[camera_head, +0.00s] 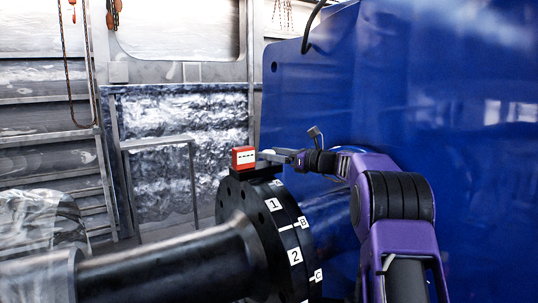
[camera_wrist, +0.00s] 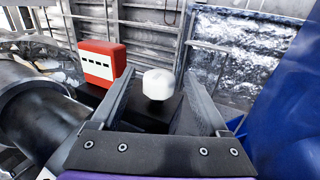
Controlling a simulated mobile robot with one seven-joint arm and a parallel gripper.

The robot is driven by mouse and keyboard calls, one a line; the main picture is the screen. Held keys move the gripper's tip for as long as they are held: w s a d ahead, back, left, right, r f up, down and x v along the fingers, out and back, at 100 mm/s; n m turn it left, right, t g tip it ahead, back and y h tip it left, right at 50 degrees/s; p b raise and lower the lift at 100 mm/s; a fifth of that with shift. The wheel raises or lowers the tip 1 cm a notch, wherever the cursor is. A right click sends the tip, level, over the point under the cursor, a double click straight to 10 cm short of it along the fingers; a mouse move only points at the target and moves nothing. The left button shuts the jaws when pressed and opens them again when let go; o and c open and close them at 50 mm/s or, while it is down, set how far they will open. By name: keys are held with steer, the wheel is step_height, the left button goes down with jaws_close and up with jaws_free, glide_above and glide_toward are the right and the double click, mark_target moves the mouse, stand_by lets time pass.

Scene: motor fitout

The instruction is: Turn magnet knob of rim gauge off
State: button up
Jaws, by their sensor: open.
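The rim gauge is a red box (camera_head: 243,158) with a white face of black dashes, on a black base (camera_head: 258,174) at the top of the flange rim. In the wrist view the red box (camera_wrist: 98,64) stands left of my gripper's left finger. The white magnet knob (camera_wrist: 158,85) sits above the black base between my two fingers, with a gap visible on each side. My gripper (camera_wrist: 158,74) is open around the knob and empty. In the head view my gripper (camera_head: 270,156) reaches in from the right, just beside the red box, and the knob is hard to make out there.
The dark flange (camera_head: 262,215) carries white labels such as 1, 2, B and C, and a thick shaft (camera_head: 165,268) runs left from it. A large blue housing (camera_head: 440,90) stands close behind my arm on the right. Metal railings (camera_head: 160,142) stand at the back left.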

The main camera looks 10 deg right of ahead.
steer(key=b+v, duration=0.1)
steer(key=v, duration=1.4)
steer(key=shift+s+d, duration=0.3)
